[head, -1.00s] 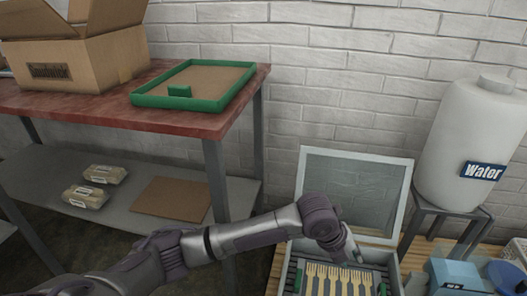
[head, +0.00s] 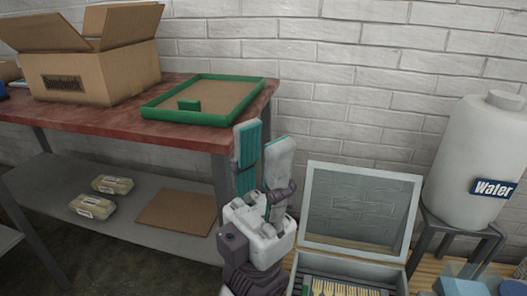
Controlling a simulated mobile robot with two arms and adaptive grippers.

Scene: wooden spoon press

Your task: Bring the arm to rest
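My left gripper (head: 264,138) stands upright in the lower middle of the head view. Its two teal-padded fingers point up and are apart, with nothing between them. It is left of the grey press (head: 361,211), whose framed lid stands open. Wooden forks (head: 328,289) lie in the press at the bottom edge of the view, partly cut off. My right gripper is not in view.
A red-topped table (head: 85,120) at the left holds an open cardboard box (head: 85,84) and a green-rimmed tray (head: 172,114). Its lower shelf holds two packs and a brown board (head: 176,212). A white water tank (head: 478,160) stands on a stool at the right.

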